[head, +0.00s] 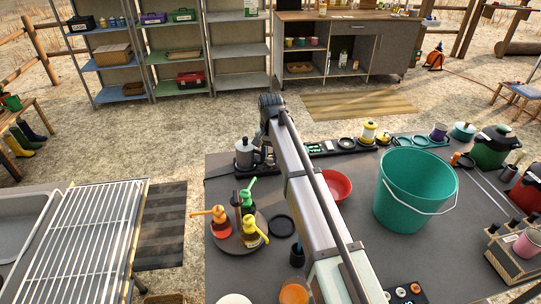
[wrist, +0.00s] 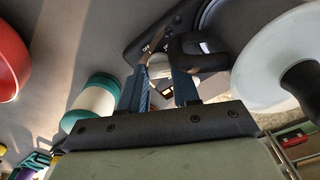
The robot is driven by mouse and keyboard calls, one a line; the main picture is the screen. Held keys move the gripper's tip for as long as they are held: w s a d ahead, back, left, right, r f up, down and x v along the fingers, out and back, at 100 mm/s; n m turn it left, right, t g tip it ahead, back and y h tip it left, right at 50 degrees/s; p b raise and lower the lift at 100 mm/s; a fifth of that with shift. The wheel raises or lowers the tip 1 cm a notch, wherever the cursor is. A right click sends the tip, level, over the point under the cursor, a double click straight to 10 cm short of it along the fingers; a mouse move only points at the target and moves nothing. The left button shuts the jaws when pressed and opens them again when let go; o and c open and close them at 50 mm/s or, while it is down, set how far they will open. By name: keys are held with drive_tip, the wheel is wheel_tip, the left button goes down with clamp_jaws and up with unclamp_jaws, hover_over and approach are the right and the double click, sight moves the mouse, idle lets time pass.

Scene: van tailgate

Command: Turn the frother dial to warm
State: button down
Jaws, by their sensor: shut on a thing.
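The frother (head: 244,155), a grey pot on a dark base, stands at the back left of the dark worktop in the head view. In the wrist view its dark base (wrist: 143,42) carries small white markings, too small to read surely. The pale dial (wrist: 159,66) sits at the base between my two blue fingers. My gripper (wrist: 160,80) is shut on the dial. The fingers and part of the base hide much of the dial, so its setting cannot be read. In the head view my arm hides my gripper.
A dark handle (wrist: 195,46) and a pale round pot top (wrist: 272,62) are close to the right finger. A green and white cylinder (wrist: 97,103) stands left of the fingers. A red bowl (head: 337,185) and a teal bucket (head: 414,190) stand right of my arm, syrup bottles (head: 250,230) left.

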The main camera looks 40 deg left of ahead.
sight(271, 159)
drive_tip(key=c, duration=0.8)
unclamp_jaws()
drive_tip(key=shift+r, duration=0.1)
wheel_tip(271, 159, up, 14)
drive_tip(key=shift+f, duration=0.2)
